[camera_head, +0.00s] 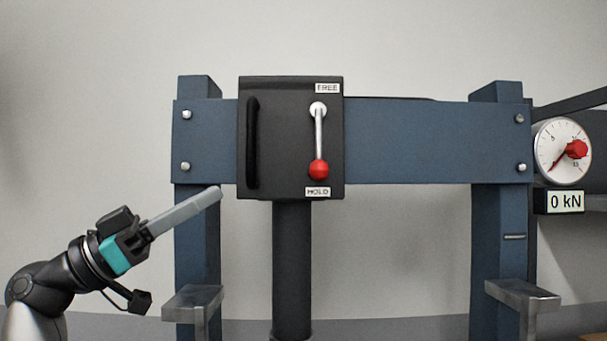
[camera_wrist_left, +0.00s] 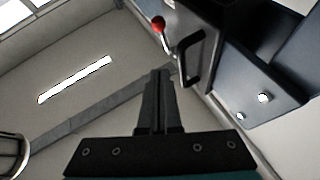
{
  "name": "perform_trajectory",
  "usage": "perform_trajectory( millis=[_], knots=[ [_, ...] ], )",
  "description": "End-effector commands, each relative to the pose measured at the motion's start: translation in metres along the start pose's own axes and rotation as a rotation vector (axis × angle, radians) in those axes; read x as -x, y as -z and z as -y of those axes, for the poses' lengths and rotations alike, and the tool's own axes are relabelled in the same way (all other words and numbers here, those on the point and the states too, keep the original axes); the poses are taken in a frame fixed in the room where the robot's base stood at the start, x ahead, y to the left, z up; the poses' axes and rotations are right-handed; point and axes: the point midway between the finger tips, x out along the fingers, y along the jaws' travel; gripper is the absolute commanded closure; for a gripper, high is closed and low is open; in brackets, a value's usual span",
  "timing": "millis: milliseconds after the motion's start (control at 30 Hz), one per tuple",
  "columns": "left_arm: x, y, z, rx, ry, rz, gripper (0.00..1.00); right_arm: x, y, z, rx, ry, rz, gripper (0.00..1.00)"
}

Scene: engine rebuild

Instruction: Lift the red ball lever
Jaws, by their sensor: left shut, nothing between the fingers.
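The red ball lever (camera_head: 318,169) hangs down from its pivot on a black box, with the ball just above the HOLD label (camera_head: 318,191). The FREE label (camera_head: 327,88) is at the top of the box. In the left wrist view the red ball (camera_wrist_left: 158,24) shows at the top, ahead of the fingers. My left gripper (camera_head: 219,191) is shut and empty, to the left of and slightly below the ball, apart from the lever. It also shows in the left wrist view (camera_wrist_left: 160,72). My right gripper is in neither view.
The black box (camera_head: 285,140) with a black vertical handle (camera_head: 252,142) is mounted on a blue press frame (camera_head: 410,140). The handle lies between my left gripper and the lever. A dial gauge (camera_head: 562,151) and a 0 kN display (camera_head: 559,202) are at the right.

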Motion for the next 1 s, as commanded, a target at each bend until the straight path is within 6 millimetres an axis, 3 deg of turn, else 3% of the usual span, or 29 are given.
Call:
perform_trajectory(
  millis=[167, 367, 833, 1000],
  knots=[
    [0.0, 0.0, 0.0, 0.0, 0.0, 0.0, 1.0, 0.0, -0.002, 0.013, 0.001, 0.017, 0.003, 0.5],
    [-0.013, 0.001, 0.0, 0.002, -0.001, 0.0, 1.0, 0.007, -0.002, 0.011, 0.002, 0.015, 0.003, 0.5],
    [-0.106, 0.004, 0.0, 0.003, -0.002, -0.002, 1.0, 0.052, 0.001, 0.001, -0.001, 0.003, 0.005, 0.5],
    [-0.121, -0.017, 0.0, 0.004, 0.0, -0.001, 1.0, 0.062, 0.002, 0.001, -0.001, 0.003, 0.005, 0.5]
  ],
)
